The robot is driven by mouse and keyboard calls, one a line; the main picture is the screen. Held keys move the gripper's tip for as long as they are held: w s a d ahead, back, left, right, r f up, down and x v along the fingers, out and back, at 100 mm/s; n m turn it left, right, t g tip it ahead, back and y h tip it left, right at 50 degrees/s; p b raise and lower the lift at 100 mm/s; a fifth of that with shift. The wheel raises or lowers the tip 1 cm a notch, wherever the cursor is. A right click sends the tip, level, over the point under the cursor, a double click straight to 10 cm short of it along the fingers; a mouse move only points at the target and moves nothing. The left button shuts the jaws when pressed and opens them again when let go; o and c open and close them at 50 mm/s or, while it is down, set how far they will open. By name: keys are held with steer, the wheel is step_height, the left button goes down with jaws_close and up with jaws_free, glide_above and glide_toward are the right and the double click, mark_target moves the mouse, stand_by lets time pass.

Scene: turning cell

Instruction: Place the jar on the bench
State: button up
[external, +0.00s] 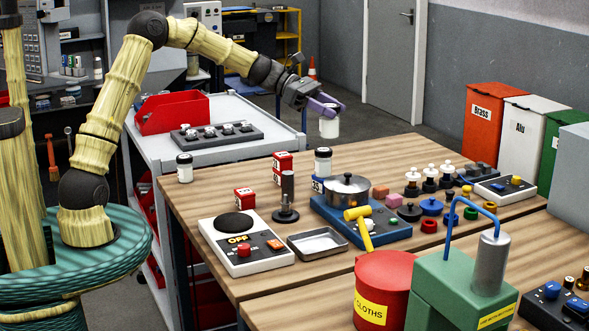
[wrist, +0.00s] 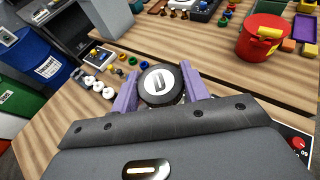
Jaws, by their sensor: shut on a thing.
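My gripper (external: 326,108) has purple fingers shut on a jar (external: 329,127), a pale cylinder hanging below the fingers. In the wrist view the fingers (wrist: 160,88) close on both sides of the jar's black lid (wrist: 160,84), which bears a white disc with a letter D. The jar hangs above the far edge of the wooden bench (external: 222,183); its exact height is hard to tell. Two similar dark-lidded jars stand on the bench, one at the left corner (external: 185,168) and one near the middle (external: 323,162).
Bare wood shows along the far edge. A grey cart (external: 240,115) stands behind; bins (external: 484,122) stand at right.

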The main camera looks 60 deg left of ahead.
steer(key=s+d+m+g+h, duration=0.1)
steer(key=s+d+m+g, duration=0.2)
steer(key=s+d, duration=0.65)
steer(key=s+d+f+m+g+h, duration=0.1)
steer(key=s+d+m+g, duration=0.25)
steer(key=s+d, duration=0.65)
steer(key=s+d+m+g+h, duration=0.1)
steer(key=s+d+m+g, duration=0.4)
steer(key=d, duration=1)
step_height(320, 180, down, 11)
steer(key=s+n+t, duration=0.1)
steer(key=n, duration=0.1)
steer(key=shift+f+y+b, duration=0.15)
steer(key=shift+y+b, duration=0.15)
steer(key=shift+b, duration=0.15)
steer(key=shift+s, duration=0.1)
step_height(320, 180, down, 6)
steer(key=shift+f, duration=0.15)
steer(key=shift+f+b, duration=0.35)
steer(key=shift+f, duration=1.5)
